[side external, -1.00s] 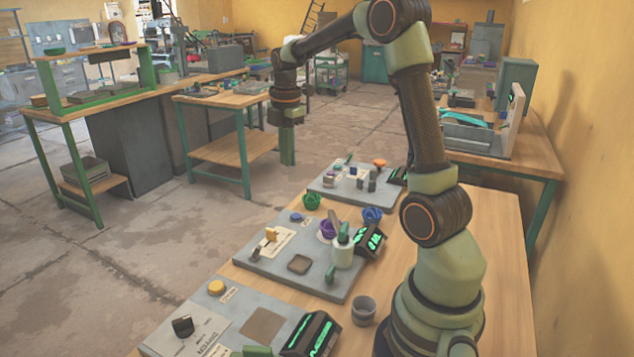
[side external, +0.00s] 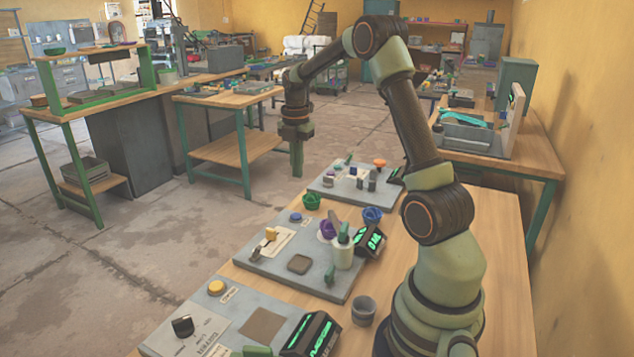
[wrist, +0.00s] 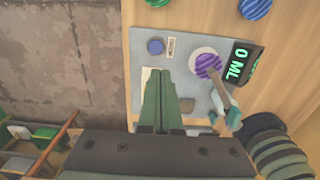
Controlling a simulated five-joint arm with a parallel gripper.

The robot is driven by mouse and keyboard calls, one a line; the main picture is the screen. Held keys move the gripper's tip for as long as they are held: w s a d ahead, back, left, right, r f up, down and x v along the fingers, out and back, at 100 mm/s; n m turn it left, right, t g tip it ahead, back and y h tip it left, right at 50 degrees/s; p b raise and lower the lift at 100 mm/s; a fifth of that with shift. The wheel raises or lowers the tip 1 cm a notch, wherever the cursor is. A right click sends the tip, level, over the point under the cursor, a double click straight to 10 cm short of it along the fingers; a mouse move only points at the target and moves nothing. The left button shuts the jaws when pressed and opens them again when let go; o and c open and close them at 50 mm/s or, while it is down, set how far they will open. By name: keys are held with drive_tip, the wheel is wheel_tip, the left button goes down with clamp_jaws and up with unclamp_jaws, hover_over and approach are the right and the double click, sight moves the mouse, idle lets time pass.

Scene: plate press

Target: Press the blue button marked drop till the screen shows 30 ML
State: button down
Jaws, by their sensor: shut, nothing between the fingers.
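The blue button (side external: 296,217) is on the middle grey plate (side external: 255,262), near its far left corner. In the wrist view the blue button (wrist: 155,46) shows clear of the fingers, with a small label (wrist: 172,47) to its right. The screen (wrist: 243,62) reads 0 ML in green and also shows in the side view (side external: 370,241). My gripper (side external: 297,173) points down in the air above the button's height, apart from it. In the wrist view its green fingers (wrist: 163,74) are closed together and empty.
A purple striped round thing (wrist: 208,65) stands between button and screen. Green (side external: 311,201) and blue (side external: 372,215) round things lie beyond. A grey cup (side external: 363,310) stands near my base.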

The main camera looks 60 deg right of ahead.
sight(299, 217)
wheel_tip(299, 217, down, 12)
idle(0.4)
drive_tip(key=shift+s+f, duration=0.1)
drive_tip(key=shift+f, duration=0.95)
wheel_tip(299, 217, up, 16)
drive_tip(key=shift+w+d+f, duration=0.15)
drive_tip(key=shift+w+f, duration=0.05)
drive_tip(key=shift+w, duration=0.2)
idle(2.4)
